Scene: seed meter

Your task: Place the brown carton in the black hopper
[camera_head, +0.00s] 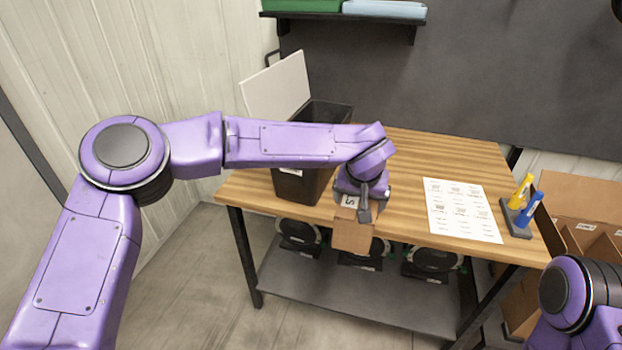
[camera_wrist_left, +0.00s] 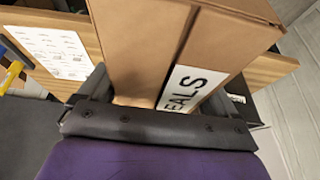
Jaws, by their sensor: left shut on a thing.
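The brown carton (camera_head: 353,235) is held by my left gripper (camera_head: 356,200) at the front edge of the wooden table. In the left wrist view the carton (camera_wrist_left: 135,45) fills the space between the fingers and shows a white label ending in "EALS". The left gripper (camera_wrist_left: 155,110) is shut on it. The black hopper (camera_head: 327,112) stands on the table at the back left, open at the top. My left forearm crosses in front of it and hides its middle. The carton is right of the hopper and nearer to me. Of my right arm, only a part shows at the lower right; its gripper is out of view.
The wooden table (camera_head: 420,150) has free room behind the carton. A printed sheet (camera_head: 461,211) lies at its right, beside a holder with yellow (camera_head: 521,191) and blue (camera_head: 530,209) items. A white panel (camera_head: 275,88) stands behind the hopper. Cardboard boxes (camera_head: 585,205) stand at the right.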

